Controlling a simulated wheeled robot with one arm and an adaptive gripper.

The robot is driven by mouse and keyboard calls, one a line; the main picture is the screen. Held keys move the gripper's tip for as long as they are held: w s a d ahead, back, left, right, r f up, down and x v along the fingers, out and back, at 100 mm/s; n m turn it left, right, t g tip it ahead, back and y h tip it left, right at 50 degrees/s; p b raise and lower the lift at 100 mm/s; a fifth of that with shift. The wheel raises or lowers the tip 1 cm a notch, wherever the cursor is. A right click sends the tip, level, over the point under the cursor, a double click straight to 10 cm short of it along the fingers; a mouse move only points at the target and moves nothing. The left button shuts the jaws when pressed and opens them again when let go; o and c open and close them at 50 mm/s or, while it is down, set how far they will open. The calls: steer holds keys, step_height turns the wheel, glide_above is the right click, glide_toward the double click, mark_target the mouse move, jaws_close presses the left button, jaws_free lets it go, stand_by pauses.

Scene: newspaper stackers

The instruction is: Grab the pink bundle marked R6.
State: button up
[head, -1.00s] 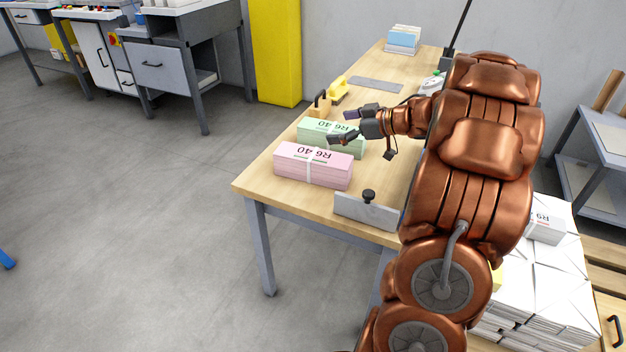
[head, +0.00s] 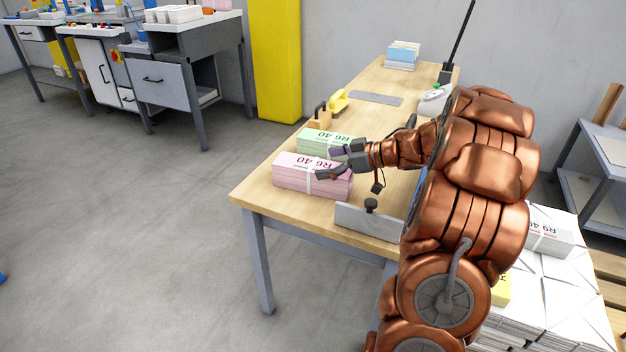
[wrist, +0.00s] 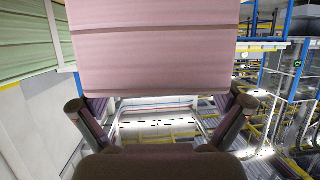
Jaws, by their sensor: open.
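The pink bundle marked R6 40 (head: 292,181) lies near the front left of the wooden table, with a pale band around it. A green bundle (head: 312,142), also marked R6 40, lies just behind it. My gripper (head: 325,163) is open at the right end of the pink bundle, over its back right edge in the head view. In the wrist view the pink bundle (wrist: 155,50) fills the upper middle, just beyond the two spread fingertips of my gripper (wrist: 160,104). The green bundle (wrist: 28,40) shows there at the upper left. I cannot tell whether a finger touches the pink bundle.
A grey metal plate with a black knob (head: 370,220) stands on the table's front edge, close to my arm. A wooden block (head: 321,116) and a yellow tool (head: 338,101) lie behind the green bundle. White stacks (head: 545,285) stand at the right.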

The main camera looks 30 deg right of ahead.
steer(key=shift+x, duration=1.05)
steer(key=shift+r, duration=0.1)
steer(key=c, duration=1.9)
